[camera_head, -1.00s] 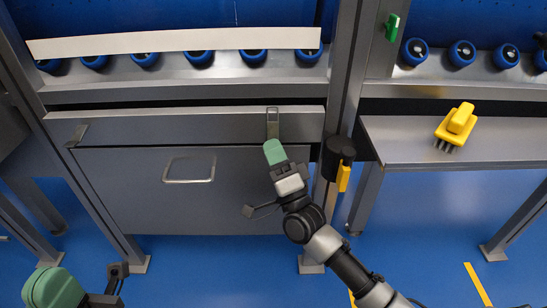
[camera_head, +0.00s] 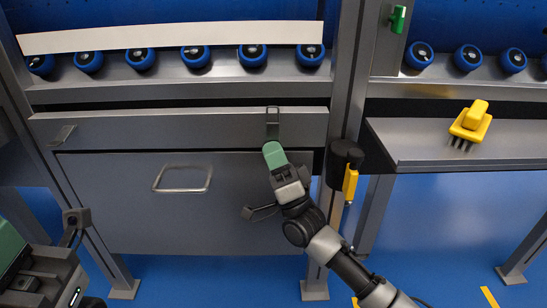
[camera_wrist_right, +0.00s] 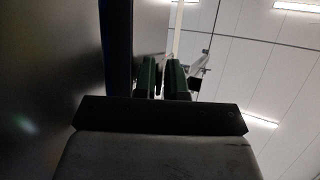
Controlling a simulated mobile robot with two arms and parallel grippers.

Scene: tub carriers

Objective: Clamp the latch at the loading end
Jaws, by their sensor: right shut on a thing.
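A grey panel (camera_head: 232,203) with a wire handle (camera_head: 183,179) hangs below a metal rail (camera_head: 180,130). One metal latch (camera_head: 272,118) is on the rail at its right end; another latch (camera_head: 62,135) is at its left end, lying slanted. My right gripper (camera_head: 273,152), with green fingers, is just below the right latch and shut on its lower part, which the fingers hide. In the right wrist view its two green fingers (camera_wrist_right: 162,80) stand close together; what is between them is too dark to make out. My left gripper (camera_head: 12,250) is partly in view at the lower left, its fingertips unclear.
Blue rollers (camera_head: 253,55) and a white strip (camera_head: 170,36) run above the rail. A black holder with a yellow part (camera_head: 350,184) is on the post right of my gripper. A yellow brush (camera_head: 471,122) lies on the right shelf (camera_head: 430,150). Blue floor is open below.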

